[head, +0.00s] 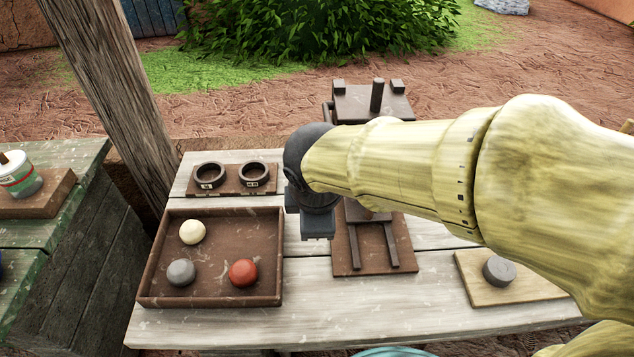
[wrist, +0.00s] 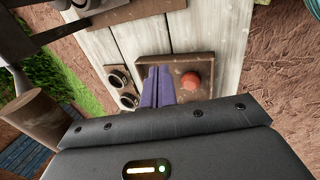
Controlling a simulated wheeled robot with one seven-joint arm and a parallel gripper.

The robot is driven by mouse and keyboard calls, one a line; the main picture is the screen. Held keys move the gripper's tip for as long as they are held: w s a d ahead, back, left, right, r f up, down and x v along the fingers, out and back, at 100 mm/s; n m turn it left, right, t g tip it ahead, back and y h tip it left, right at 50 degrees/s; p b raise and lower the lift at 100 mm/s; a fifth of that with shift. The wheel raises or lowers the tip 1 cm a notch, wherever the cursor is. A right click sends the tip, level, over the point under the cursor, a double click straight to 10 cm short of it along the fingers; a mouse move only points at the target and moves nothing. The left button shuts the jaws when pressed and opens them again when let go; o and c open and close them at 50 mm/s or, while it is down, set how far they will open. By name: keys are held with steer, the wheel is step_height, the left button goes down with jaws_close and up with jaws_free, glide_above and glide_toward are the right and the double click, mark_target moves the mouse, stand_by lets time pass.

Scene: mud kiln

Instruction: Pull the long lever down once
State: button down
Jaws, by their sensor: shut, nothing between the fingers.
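A dark brown press-like stand (head: 345,255) stands behind and below my arm on the table. Its top block carries a short upright post (head: 377,95), and two legs show at its foot. My arm hides its middle, and I cannot make out the long lever clearly in the head view. In the wrist view, dark grey bars (wrist: 55,35) of the stand cross the upper left; which of them is the lever I cannot tell. My gripper (head: 318,230) points down left of the stand. Its fingers (wrist: 158,82) are together and empty, apart from the bars.
A brown tray (head: 215,299) with a cream, a grey and a red ball lies left of the stand. Two dark rings (head: 233,177) sit behind it. A board with a grey disc (head: 499,270) lies right. A wooden post (head: 110,75) leans at the table's left.

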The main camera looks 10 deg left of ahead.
steer(key=s+d+r, duration=0.1)
steer(key=s+r, duration=0.4)
steer(key=r, duration=0.3)
steer(key=shift+s+d+r+p, duration=0.25)
steer(key=shift+s+d+p, duration=0.1)
steer(key=shift+d+p, duration=0.05)
steer(key=w+d+f+m+p, duration=0.2)
steer(key=d+m+p, duration=0.1)
steer(key=d+m, duration=0.4)
steer(key=w+d+f+m+p, duration=0.3)
steer(key=d+m, duration=0.4)
steer(key=d, duration=0.1)
steer(key=w+d+f+m+g+h+p, duration=0.1)
steer(key=w+d+f+m+p, duration=0.1)
steer(key=d+m, duration=0.5)
steer(key=shift+w+d+f+p, duration=0.25)
steer(key=shift+w+d+p, duration=0.3)
steer(key=shift+p, duration=0.3)
steer(key=shift+d, duration=0.1)
